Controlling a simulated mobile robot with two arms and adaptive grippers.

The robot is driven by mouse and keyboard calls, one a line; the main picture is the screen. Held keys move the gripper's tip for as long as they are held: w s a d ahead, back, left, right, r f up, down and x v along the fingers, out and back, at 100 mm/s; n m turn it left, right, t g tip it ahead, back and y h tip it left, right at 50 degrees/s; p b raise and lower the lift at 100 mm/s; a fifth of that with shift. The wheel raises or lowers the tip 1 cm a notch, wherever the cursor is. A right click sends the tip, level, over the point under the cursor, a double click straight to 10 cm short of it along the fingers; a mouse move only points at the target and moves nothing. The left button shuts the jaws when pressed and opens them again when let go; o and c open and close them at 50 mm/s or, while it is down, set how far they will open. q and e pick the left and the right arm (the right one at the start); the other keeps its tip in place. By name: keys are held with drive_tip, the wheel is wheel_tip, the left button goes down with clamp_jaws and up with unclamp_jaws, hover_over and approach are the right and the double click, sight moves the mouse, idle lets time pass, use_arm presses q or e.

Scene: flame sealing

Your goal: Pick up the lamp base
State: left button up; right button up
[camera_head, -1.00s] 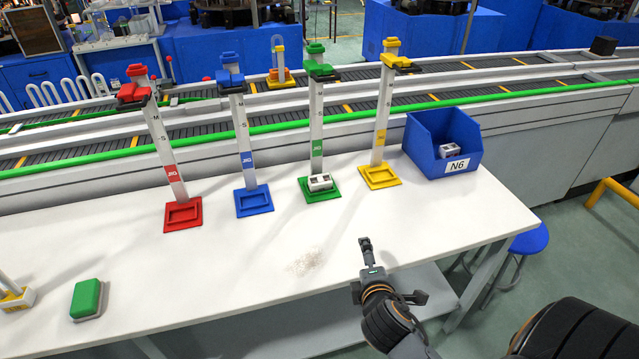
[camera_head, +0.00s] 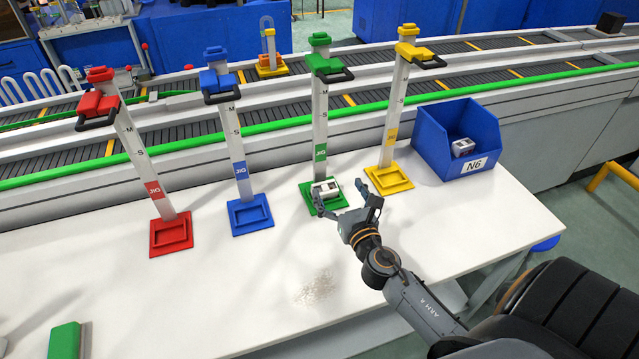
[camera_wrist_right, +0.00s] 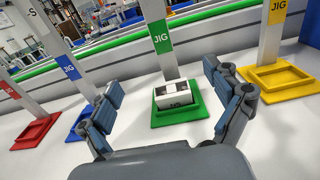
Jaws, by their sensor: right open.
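A small white and grey lamp base (camera_head: 326,189) sits on the green jig's base plate (camera_head: 335,203), at the foot of its upright. It also shows in the right wrist view (camera_wrist_right: 173,96), ahead of the fingers and between them. My right gripper (camera_head: 338,200) is open and empty, close in front of the lamp base. In the head view one finger overlaps the near edge of the green plate; I cannot tell if it touches. Another lamp base (camera_head: 462,147) lies in the blue bin (camera_head: 430,150). My left gripper is not in view.
Red (camera_head: 171,235), blue (camera_head: 250,214) and yellow (camera_head: 389,179) jigs stand on the white table (camera_head: 200,300) on either side of the green one. A green block (camera_head: 64,341) lies at the front left. A conveyor runs behind. The table's front middle is mostly clear.

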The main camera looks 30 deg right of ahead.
drive_tip(key=b, duration=0.6)
approach(326, 189)
drive_tip(key=shift+w+f, duration=0.45)
drive_tip(key=shift+w, duration=0.15)
drive_tip(key=shift+w+d+r+p, duration=0.2)
drive_tip(key=shift+w+r+p, duration=0.4)
drive_tip(key=shift+w+p, duration=0.05)
drive_tip(key=shift+x, duration=1)
drive_tip(key=x, duration=0.3)
drive_tip(key=shift+w+d+f, duration=0.1)
drive_tip(key=shift+w, duration=0.15)
drive_tip(key=shift+w+d+f, duration=0.1)
drive_tip(key=shift+w, duration=0.25)
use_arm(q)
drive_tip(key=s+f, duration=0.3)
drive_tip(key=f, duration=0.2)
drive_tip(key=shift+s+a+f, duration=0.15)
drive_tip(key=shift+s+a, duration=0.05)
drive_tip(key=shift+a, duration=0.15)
use_arm(e)
drive_tip(key=shift+c, duration=0.2)
